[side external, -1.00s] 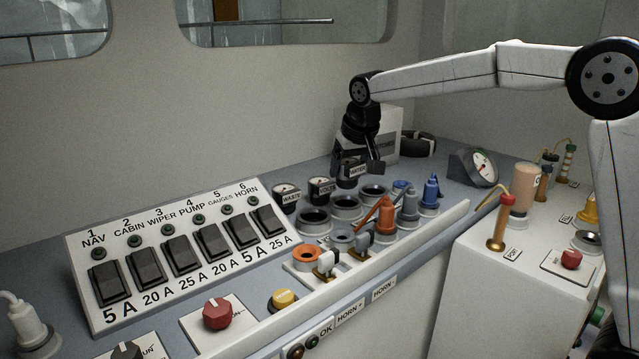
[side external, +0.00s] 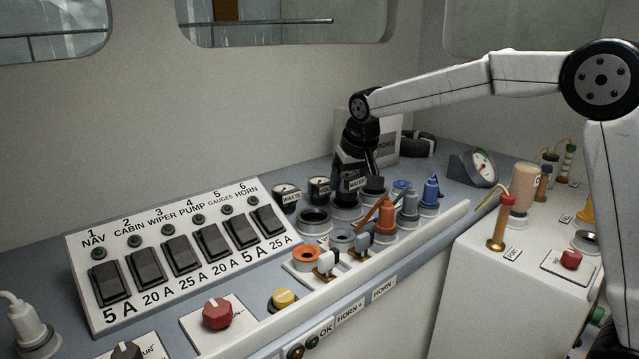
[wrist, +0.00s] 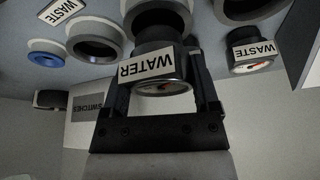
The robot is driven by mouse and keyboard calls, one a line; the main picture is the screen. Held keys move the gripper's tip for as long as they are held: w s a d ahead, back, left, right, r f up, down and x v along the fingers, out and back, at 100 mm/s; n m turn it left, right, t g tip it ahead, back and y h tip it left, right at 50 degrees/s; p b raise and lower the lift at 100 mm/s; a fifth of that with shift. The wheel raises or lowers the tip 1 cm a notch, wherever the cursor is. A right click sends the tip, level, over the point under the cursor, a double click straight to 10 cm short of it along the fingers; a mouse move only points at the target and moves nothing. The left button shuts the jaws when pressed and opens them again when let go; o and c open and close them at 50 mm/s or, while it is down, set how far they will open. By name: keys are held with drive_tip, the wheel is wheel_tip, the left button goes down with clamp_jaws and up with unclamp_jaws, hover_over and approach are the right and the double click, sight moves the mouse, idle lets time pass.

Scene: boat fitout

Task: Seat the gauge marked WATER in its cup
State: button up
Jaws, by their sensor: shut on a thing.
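My gripper (side external: 355,180) is shut on the gauge marked WATER. The gauge (side external: 357,184) is held low over the middle of three dark, grey-rimmed cups. That middle cup (side external: 346,213) is partly hidden by gauge and jaws. In the wrist view the WATER gauge (wrist: 155,70) sits between the jaws, its dark body overlapping the rim of a cup (wrist: 155,12). I cannot tell whether the body has entered the cup. The left cup (side external: 313,220) and the right cup (side external: 373,188) look empty.
Orange and blue plugs (side external: 408,205) crowd the front right. A switch panel (side external: 180,245) stands to the left. A white box (side external: 385,140) is behind.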

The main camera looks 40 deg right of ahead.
drive_tip(key=shift+f, duration=0.65)
drive_tip(key=shift+f, duration=0.35)
drive_tip(key=shift+f, duration=0.3)
drive_tip(key=shift+f, duration=0.2)
drive_tip(key=o, duration=1.2)
